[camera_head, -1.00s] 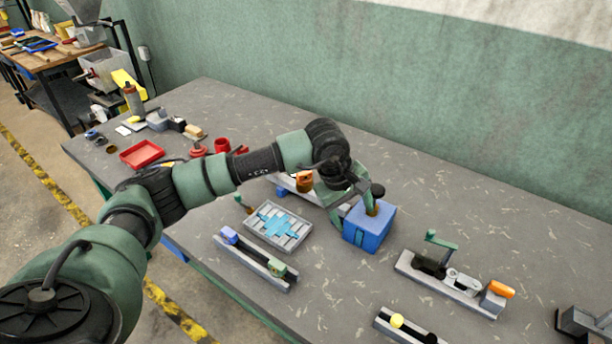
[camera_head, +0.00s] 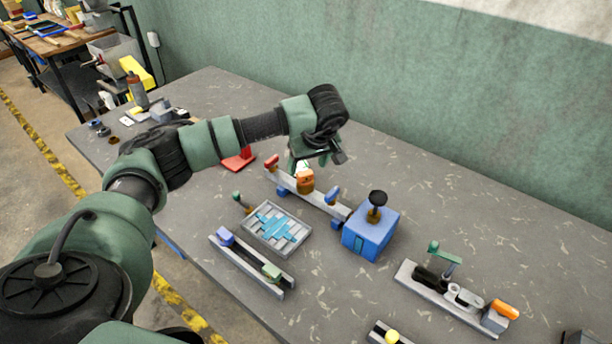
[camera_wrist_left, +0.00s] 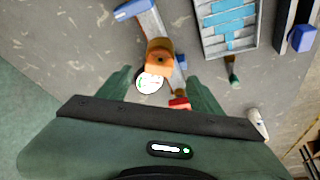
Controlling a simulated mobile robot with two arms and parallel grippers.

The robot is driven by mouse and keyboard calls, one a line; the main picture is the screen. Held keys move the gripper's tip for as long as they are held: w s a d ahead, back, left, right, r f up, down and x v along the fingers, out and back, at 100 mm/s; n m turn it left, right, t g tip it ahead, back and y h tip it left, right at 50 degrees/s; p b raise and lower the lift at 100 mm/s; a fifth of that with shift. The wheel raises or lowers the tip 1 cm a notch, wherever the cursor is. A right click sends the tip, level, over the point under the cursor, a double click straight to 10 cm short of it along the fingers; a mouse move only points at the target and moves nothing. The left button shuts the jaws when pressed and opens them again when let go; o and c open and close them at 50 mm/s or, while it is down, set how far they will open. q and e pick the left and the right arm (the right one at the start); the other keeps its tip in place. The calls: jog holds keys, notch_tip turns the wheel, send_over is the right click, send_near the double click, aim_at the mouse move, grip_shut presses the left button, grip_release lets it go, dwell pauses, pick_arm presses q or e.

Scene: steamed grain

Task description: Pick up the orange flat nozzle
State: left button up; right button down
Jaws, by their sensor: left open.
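An orange block-like piece (camera_head: 305,181) with a hole shows on a grey rail (camera_head: 325,200) near the middle of the table. It also shows in the left wrist view (camera_wrist_left: 159,57), just ahead of the fingers. A second, longer orange piece (camera_head: 505,308) lies at the right end of another rail fixture. I cannot tell for sure which is the flat nozzle. My left gripper (camera_head: 312,165) is open and empty, above and behind the first orange piece. In the left wrist view its green fingers (camera_wrist_left: 162,88) stand apart, with a white round dial (camera_wrist_left: 150,81) between them in the picture.
A blue box (camera_head: 371,235) with a black knob stands right of the rail. A grey tray with a blue cross (camera_head: 275,228) and a rail with small blocks (camera_head: 250,266) lie in front. A crank fixture (camera_head: 450,285) is at right. The table's back right is clear.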

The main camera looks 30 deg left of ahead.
aim_at(305, 173)
pick_arm(q)
jog(key=shift+p+x, duration=0.9)
jog(key=shift+x, duration=0.15)
jog(key=x, duration=0.2)
jog(key=shift+w+a+f, duration=0.1)
jog(key=shift+w+f, duration=0.05)
jog(key=shift+f, duration=0.3)
grip_shut()
pick_arm(e)
jog(key=r, duration=0.1)
jog(key=s+r, duration=0.1)
jog(key=shift+d+r, duration=0.1)
jog(key=shift+r, duration=0.2)
pick_arm(q)
jog(key=shift+r, duration=0.15)
